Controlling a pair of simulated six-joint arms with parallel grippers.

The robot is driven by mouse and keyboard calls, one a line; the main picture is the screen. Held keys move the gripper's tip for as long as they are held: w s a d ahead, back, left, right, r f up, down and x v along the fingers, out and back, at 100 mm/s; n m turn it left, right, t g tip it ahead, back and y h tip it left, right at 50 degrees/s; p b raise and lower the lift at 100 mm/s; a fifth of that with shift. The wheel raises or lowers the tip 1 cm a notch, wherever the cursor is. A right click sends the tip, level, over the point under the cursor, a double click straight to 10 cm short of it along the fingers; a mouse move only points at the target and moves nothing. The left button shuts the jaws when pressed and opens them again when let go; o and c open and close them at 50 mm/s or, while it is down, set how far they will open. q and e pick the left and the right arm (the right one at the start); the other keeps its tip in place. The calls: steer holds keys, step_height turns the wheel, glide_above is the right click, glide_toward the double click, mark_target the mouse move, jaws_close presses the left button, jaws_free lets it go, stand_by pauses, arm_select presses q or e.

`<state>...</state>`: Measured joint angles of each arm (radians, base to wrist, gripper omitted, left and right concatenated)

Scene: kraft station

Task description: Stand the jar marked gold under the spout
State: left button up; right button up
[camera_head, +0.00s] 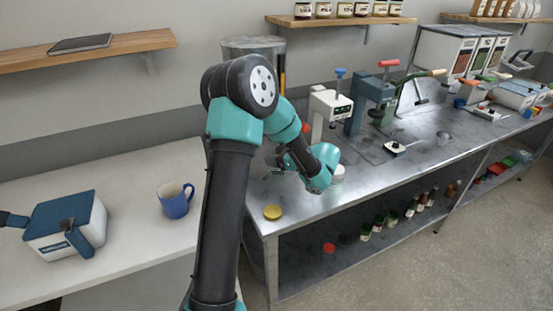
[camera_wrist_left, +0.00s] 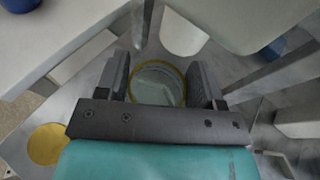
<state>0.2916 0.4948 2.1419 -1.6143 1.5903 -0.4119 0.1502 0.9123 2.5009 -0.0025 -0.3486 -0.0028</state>
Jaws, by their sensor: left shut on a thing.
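A clear open jar with a gold band around its rim (camera_wrist_left: 158,84) is between the two fingers of my left gripper (camera_wrist_left: 162,84), which is shut on it. In the head view my left gripper (camera_head: 279,162) is over the near left end of the metal bench, and my arm hides most of the jar. I cannot tell whether the jar touches the bench. A white dispenser with a blue knob (camera_head: 329,106) and a dark blue one with a red knob (camera_head: 374,98) stand behind the gripper. Their spouts are not clear. My right gripper is not in view.
A gold disc, like a lid (camera_head: 272,212), lies near the bench's front corner and in the left wrist view (camera_wrist_left: 47,143). A blue mug (camera_head: 175,201) and a blue-lidded box (camera_head: 66,225) are on the white counter.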

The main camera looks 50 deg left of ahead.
arm_select(q)
steer(key=shift+f, duration=1.2)
steer(key=o, duration=1.3)
steer(key=shift+f, duration=0.1)
steer(key=v, duration=1.2)
steer(key=shift+d, duration=0.1)
